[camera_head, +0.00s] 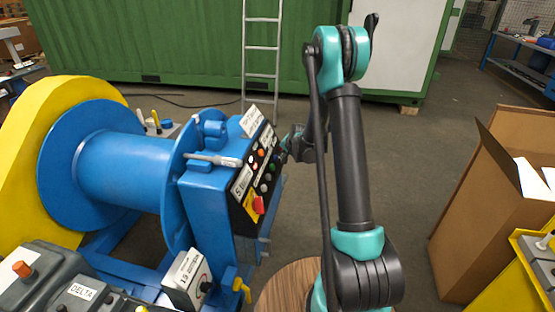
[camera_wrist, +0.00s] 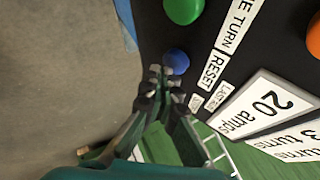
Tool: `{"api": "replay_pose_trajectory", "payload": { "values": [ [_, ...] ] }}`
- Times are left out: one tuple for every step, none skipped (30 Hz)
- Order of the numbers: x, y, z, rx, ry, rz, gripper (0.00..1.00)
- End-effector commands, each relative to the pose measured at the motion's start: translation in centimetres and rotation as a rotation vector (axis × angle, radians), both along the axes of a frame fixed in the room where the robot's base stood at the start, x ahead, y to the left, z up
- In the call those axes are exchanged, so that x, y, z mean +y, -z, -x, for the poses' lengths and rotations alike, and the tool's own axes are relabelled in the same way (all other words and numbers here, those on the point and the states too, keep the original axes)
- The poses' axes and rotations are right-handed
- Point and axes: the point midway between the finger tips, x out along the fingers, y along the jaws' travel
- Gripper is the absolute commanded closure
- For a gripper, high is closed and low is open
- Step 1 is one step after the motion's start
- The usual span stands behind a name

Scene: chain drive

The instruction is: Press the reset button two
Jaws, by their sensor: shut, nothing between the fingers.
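In the wrist view, a blue round button (camera_wrist: 176,61) sits on a black panel (camera_wrist: 205,70) beside a label reading RESET (camera_wrist: 213,71). My gripper (camera_wrist: 160,72) is shut and empty, its tips right beside the blue button in the picture. I cannot tell whether they touch it. In the head view, my gripper (camera_head: 284,150) is at the far right edge of the sloped control panel (camera_head: 246,212) on the blue winch machine. The blue button cannot be made out there.
A green button (camera_wrist: 183,8) and an orange one (camera_wrist: 315,38) are nearby on the panel. A large white tag reading 20 amps (camera_wrist: 262,104) lies close to the fingers. A red switch (camera_head: 258,205) is lower on the panel. A cardboard box (camera_head: 470,190) stands right.

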Motion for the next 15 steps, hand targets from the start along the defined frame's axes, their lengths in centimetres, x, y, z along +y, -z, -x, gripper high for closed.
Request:
{"api": "replay_pose_trajectory", "payload": {
  "values": [
    [0.05, 0.03, -0.02, 0.0, 0.0, 0.0, 1.0],
    [0.07, 0.03, -0.02, 0.0, 0.0, 0.0, 1.0],
    [0.11, 0.05, -0.04, 0.0, 0.0, 0.0, 1.0],
    [0.13, 0.07, -0.04, 0.0, 0.0, 0.0, 1.0],
    [0.17, 0.08, -0.05, 0.0, 0.0, 0.0, 1.0],
    [0.2, 0.1, -0.06, 0.0, 0.0, 0.0, 1.0],
    [0.23, 0.11, -0.08, 0.0, 0.0, 0.0, 1.0],
    [0.25, 0.13, -0.08, 0.0, 0.0, 0.0, 1.0],
    [0.28, 0.15, -0.09, 0.0, 0.0, 0.0, 1.0],
    [0.32, 0.16, -0.1, 0.0, 0.0, 0.0, 1.0],
    [0.34, 0.18, -0.11, 0.0, 0.0, 0.0, 1.0],
    [0.38, 0.19, -0.13, 0.0, 0.0, 0.0, 1.0],
    [0.4, 0.21, -0.13, 0.0, 0.0, 0.0, 1.0],
    [0.43, 0.22, -0.14, 0.0, 0.0, 0.0, 1.0],
    [0.47, 0.24, -0.15, 0.0, 0.0, 0.0, 1.0]
  ]
}}
